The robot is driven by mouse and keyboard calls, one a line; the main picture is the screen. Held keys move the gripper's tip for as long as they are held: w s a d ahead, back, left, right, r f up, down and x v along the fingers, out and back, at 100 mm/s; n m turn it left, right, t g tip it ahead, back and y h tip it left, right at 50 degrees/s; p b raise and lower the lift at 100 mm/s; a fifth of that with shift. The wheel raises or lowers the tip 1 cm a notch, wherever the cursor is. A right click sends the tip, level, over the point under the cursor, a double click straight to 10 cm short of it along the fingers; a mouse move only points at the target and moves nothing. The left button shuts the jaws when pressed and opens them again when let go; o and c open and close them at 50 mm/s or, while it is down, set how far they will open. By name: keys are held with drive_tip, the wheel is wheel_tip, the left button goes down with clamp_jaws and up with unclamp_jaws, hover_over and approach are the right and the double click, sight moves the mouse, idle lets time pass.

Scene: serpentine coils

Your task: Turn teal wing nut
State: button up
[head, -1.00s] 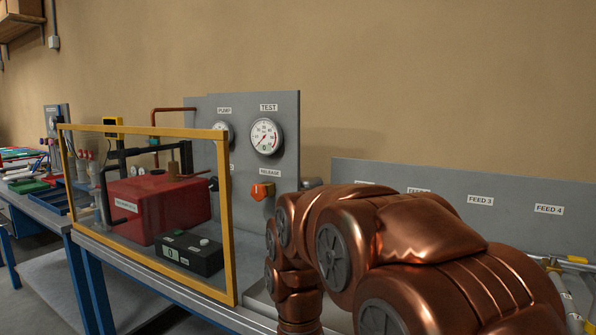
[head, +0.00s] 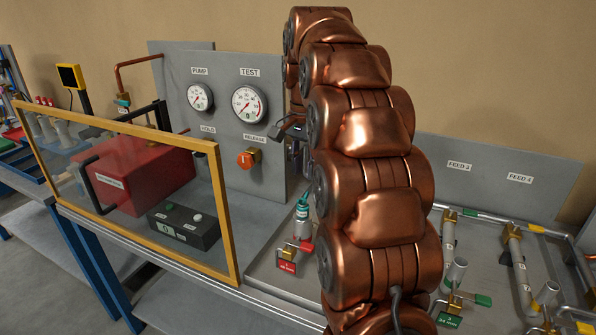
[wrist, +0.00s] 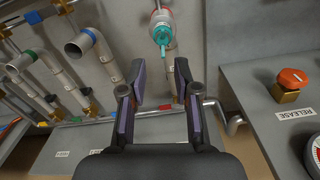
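The teal wing nut (wrist: 162,35) shows at the top centre of the wrist view, on the end of a pale cylindrical fitting with a red band. In the head view the teal part (head: 302,206) is small, on the silver fitting just left of my copper arm. My gripper (wrist: 158,84) is open, with nothing between its fingers, and the wing nut appears beyond the fingertips, apart from them. In the head view my gripper (head: 284,132) is partly hidden by my arm and is higher than the wing nut, in front of the gauge panel.
An orange release knob (head: 246,159) is on the grey gauge panel, left of my gripper. A yellow-framed clear guard (head: 226,225) stands at left before a red box (head: 130,178). Pipes with valves (head: 518,265) fill the bench right of my arm. A red-tagged valve (head: 288,262) lies below the fitting.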

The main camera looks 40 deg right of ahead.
sight(303, 195)
drive_tip(key=shift+w+d+r, duration=0.15)
drive_tip(key=shift+w+r, duration=0.05)
drive_tip(key=shift+f+p, duration=0.45)
drive_tip(key=shift+f, duration=0.75)
drive_tip(key=shift+f+p, duration=0.85)
drive_tip(key=shift+f, duration=1.75)
clamp_jaws()
